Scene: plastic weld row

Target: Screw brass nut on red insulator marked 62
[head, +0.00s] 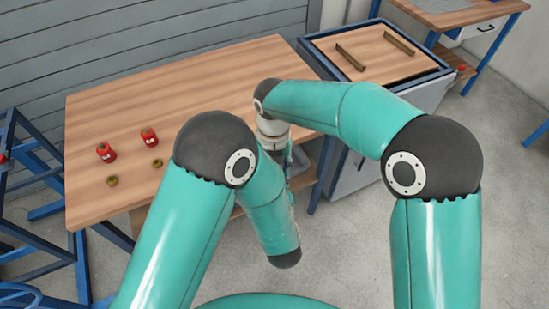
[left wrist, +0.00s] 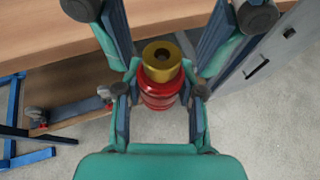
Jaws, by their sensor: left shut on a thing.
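In the left wrist view a red insulator (left wrist: 160,98) is between the fingers of my left gripper (left wrist: 160,105), which is shut on it. A brass nut (left wrist: 162,56) with a dark central hole sits at the insulator's top end; how far it is threaded cannot be told. Other teal and dark fingers, apparently my right gripper (left wrist: 162,40), reach in from the top on both sides of the nut; whether they touch it is unclear. In the head view my arms hide the held parts. The number on the held insulator is not visible.
Two red insulators (head: 106,152) (head: 148,137) stand on the wooden table (head: 205,75), with two brass nuts (head: 112,181) (head: 157,163) in front of them. A second bench (head: 375,45) at the back right carries two brass-coloured bars. Blue frames stand at the left.

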